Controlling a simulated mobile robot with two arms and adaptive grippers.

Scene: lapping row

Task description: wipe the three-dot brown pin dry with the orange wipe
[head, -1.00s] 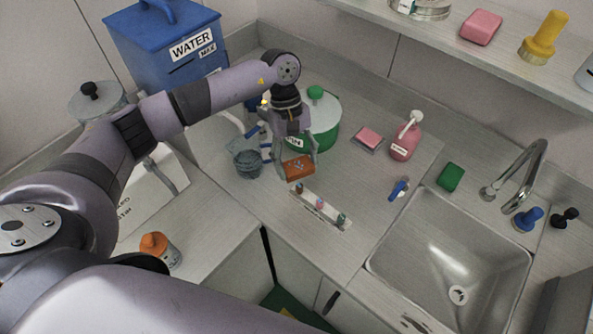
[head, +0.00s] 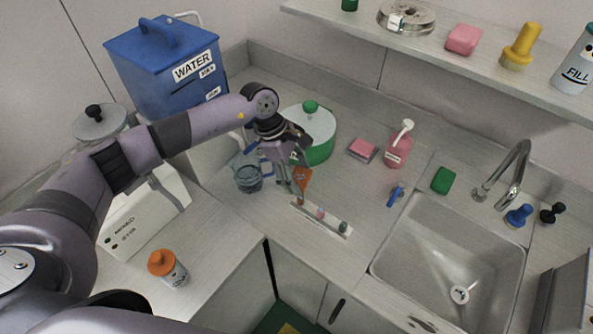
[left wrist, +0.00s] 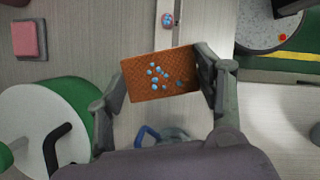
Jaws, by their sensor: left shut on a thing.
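My left gripper (head: 293,182) is shut on the orange wipe (head: 304,176). The left wrist view shows the wipe (left wrist: 150,88) spread between the two fingers, with several blue drops on its face. A pale rack strip (head: 331,222) lies just below and holds three small pins. The brown pin (head: 300,201) is at its left end, right under the wipe's lower edge; I cannot tell whether they touch. Its dots are too small to read. A pinkish pin (head: 320,212) is in the middle and a dark green one (head: 343,227) at the right end. My right gripper is out of view.
A dark grey cup (head: 248,178) stands left of the gripper, and a green pot (head: 320,152) with a pale lid behind it. A pink bottle (head: 396,152), a blue item (head: 396,195) and the sink (head: 430,250) are to the right. Counter right of the rack is clear.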

